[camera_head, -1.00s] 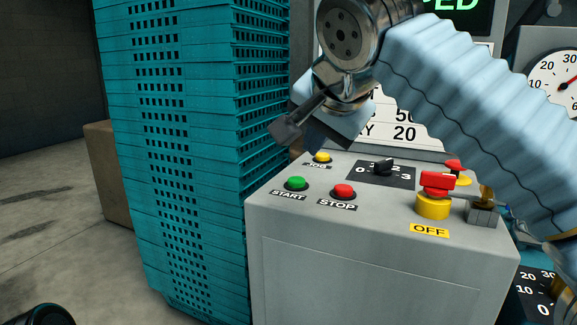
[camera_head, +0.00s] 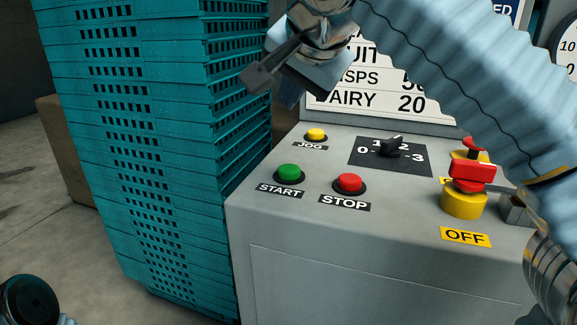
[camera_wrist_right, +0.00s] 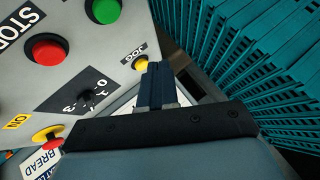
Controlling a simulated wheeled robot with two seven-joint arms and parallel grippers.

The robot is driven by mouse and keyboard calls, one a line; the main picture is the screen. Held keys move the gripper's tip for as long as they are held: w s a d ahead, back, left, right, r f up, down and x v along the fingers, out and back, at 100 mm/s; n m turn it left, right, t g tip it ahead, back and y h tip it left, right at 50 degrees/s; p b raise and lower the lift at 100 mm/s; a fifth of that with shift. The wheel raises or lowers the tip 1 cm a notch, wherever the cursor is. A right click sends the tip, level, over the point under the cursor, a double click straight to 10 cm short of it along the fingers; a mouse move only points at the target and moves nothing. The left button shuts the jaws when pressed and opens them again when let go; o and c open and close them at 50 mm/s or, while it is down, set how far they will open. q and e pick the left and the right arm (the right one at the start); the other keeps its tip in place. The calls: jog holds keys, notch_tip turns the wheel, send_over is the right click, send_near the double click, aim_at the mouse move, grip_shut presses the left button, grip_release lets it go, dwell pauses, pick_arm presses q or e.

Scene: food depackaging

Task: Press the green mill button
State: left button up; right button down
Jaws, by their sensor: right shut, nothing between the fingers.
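The green START button (camera_head: 289,173) sits on the sloped top of a grey control box (camera_head: 330,215), left of the red STOP button (camera_head: 349,184). In the right wrist view the green button (camera_wrist_right: 106,10) is at the top edge, beside the red one (camera_wrist_right: 47,48). My right gripper (camera_head: 257,79) is shut and empty, above and behind the green button, apart from it. Its closed fingers (camera_wrist_right: 156,68) show in the right wrist view near the yellow JOG button (camera_wrist_right: 140,63). My left gripper is not clearly seen; only a dark part of my left arm shows at bottom left.
A tall stack of teal crates (camera_head: 150,150) stands close left of the box. A black rotary selector (camera_head: 391,147) and a red and yellow OFF switch (camera_head: 468,185) are to the right. A sign board (camera_head: 375,95) rises behind the panel.

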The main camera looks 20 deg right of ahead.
send_over(292, 170)
notch_tip(292, 170, down, 6)
jog(key=shift+r, duration=0.1)
jog(key=shift+f+b, duration=0.75)
jog(key=shift+b, duration=0.15)
jog(key=shift+f+b, duration=0.45)
jog(key=shift+f, duration=0.05)
jog(key=shift+f, duration=0.15)
dwell(0.8)
jog(key=shift+f+b, duration=0.25)
jog(key=shift+b, duration=0.15)
jog(key=shift+f+b, duration=0.45)
jog(key=shift+f, duration=0.1)
dwell(0.5)
dwell(0.3)
jog(key=shift+r+p, duration=0.85)
jog(key=shift+r, duration=0.15)
